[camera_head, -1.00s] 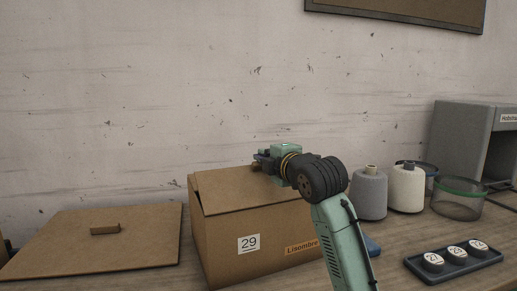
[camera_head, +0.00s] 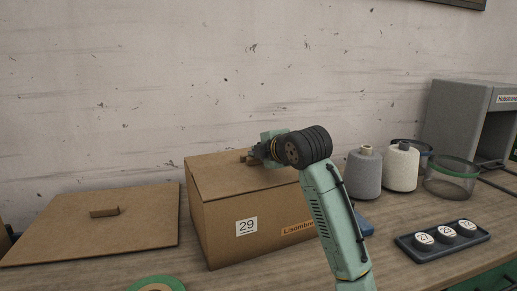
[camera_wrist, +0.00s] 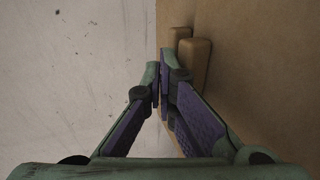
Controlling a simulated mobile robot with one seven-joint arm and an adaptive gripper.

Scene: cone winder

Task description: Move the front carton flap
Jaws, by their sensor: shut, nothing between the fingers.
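The brown carton (camera_head: 227,232), labelled 29, stands on the table in the head view. Its front flap (camera_head: 231,180) lies nearly flat over the top, with no clear gap at its front edge. My gripper (camera_head: 251,156) is at the far side of the carton top, close to small brown tabs. In the wrist view my gripper (camera_wrist: 164,78) is shut and empty beside a cardboard panel (camera_wrist: 268,70). Two wooden tabs on this panel, the nearer one (camera_wrist: 195,62) larger, are just by the fingertips. I cannot tell whether the fingers touch them.
A flat brown board (camera_head: 130,232) with a handle lies left of the carton. A grey cone (camera_head: 364,174), a white cone (camera_head: 402,169) and a clear tub (camera_head: 450,180) stand to the right. A dark tray (camera_head: 446,251) holds round pieces. A green ring (camera_head: 158,284) is at the front.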

